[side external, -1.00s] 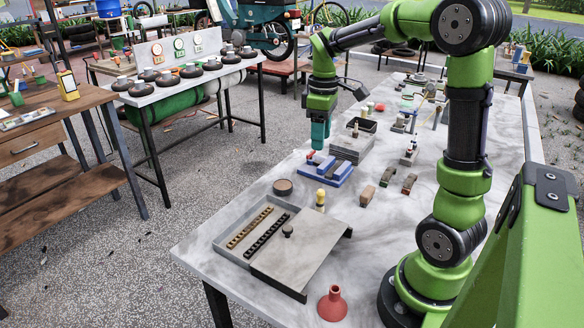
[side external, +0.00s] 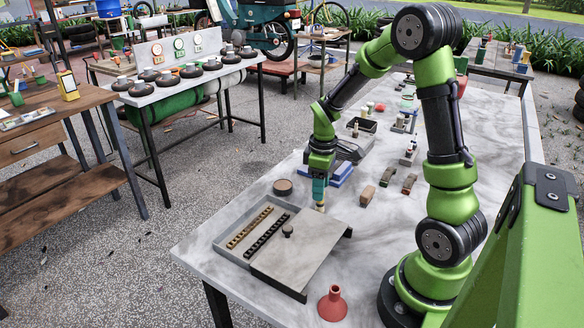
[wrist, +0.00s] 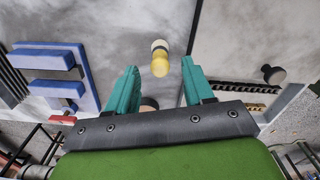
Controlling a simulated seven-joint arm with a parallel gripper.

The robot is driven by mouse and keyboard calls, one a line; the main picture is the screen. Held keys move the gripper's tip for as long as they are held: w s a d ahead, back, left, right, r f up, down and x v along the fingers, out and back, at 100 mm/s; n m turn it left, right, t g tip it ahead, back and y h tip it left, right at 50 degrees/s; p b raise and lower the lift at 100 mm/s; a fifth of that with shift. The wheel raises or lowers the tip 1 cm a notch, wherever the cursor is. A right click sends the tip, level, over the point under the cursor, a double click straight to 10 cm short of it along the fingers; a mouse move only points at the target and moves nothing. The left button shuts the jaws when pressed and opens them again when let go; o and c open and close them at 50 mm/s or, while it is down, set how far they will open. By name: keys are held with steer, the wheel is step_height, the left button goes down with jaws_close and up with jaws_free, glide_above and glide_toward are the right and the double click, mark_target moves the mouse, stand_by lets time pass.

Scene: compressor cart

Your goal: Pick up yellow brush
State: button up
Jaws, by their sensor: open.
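My gripper (wrist: 160,78) is open, with one teal finger on each side and a clear gap to the brush. In the side external view my gripper (side external: 319,196) points down right over the brush (side external: 320,208). There the fingers hide most of the brush, and only its lower part shows on the marble table. I cannot tell the exact height gap.
A grey tray (side external: 222,243) with chain-like strips and a knobbed lid (side external: 300,258) lies close by. Blue blocks (side external: 340,173) stand behind the gripper. A round brown disc (side external: 282,187) is at left, a red funnel-shaped piece (side external: 332,304) in front.

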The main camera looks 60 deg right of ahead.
steer(key=shift+f, duration=1.3)
jaws_close()
steer(key=shift+r, duration=0.1)
step_height(320, 180, up, 10)
steer(key=shift+f, duration=0.1)
